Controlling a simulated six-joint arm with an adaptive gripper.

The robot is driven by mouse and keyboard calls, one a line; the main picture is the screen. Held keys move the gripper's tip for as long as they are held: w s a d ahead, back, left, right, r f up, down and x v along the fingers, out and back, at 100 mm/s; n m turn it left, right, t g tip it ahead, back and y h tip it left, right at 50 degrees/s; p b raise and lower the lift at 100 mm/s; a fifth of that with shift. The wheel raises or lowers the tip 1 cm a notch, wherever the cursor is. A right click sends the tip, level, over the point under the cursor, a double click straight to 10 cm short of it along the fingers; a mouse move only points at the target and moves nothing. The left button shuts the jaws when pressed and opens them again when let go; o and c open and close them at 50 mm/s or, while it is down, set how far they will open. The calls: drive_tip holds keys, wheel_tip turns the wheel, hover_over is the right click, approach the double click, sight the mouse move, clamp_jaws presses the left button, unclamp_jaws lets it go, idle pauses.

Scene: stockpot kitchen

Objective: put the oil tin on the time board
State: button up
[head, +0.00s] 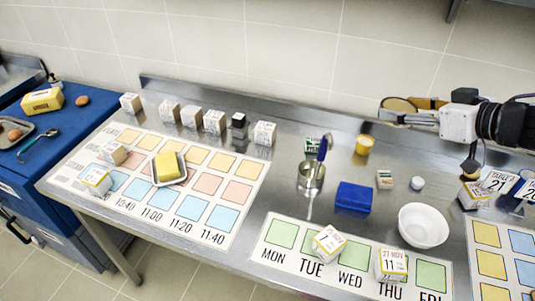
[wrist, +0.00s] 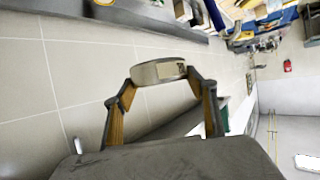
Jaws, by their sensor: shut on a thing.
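The time board (head: 150,207) lies on the steel counter at the left, with rows of yellow, red and blue squares and times along its front edge. My gripper (head: 400,110) is high at the right, far from this board. It is shut on a short round tin (head: 396,104) with a brownish top and a dark rim. In the wrist view my gripper (wrist: 160,82) has the tin (wrist: 158,71) between its fingertips.
A butter dish (head: 169,168) and small white blocks stand on the time board. More blocks (head: 191,116) line its back. A steel pot (head: 311,177), blue box (head: 354,197), yellow tub (head: 364,144) and white bowl (head: 422,226) stand between it and my arm. The weekday board (head: 290,268) is in front.

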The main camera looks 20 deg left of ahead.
drive_tip(key=s+a+n+g+y, duration=0.1)
drive_tip(key=s+a, duration=0.3)
drive_tip(key=a, duration=0.6)
drive_tip(key=s+a+n+g, duration=0.1)
drive_tip(key=s+a, duration=0.3)
drive_tip(key=a, duration=0.7)
drive_tip(key=s+a+n+g+y, duration=0.1)
drive_tip(key=s+a, duration=0.3)
drive_tip(key=a, duration=0.6)
drive_tip(key=s+a+f+n+g, duration=0.1)
drive_tip(key=s+a+f, duration=0.1)
drive_tip(key=s+a, duration=0.7)
drive_tip(key=f, duration=2.3)
drive_tip(key=shift+s+d+f, duration=0.1)
drive_tip(key=shift+s+d, duration=0.25)
drive_tip(key=shift+w, duration=0.1)
hover_over(238, 176)
drive_tip(key=shift+d, duration=0.1)
drive_tip(key=shift+f, duration=0.1)
drive_tip(key=shift+f, duration=1.6)
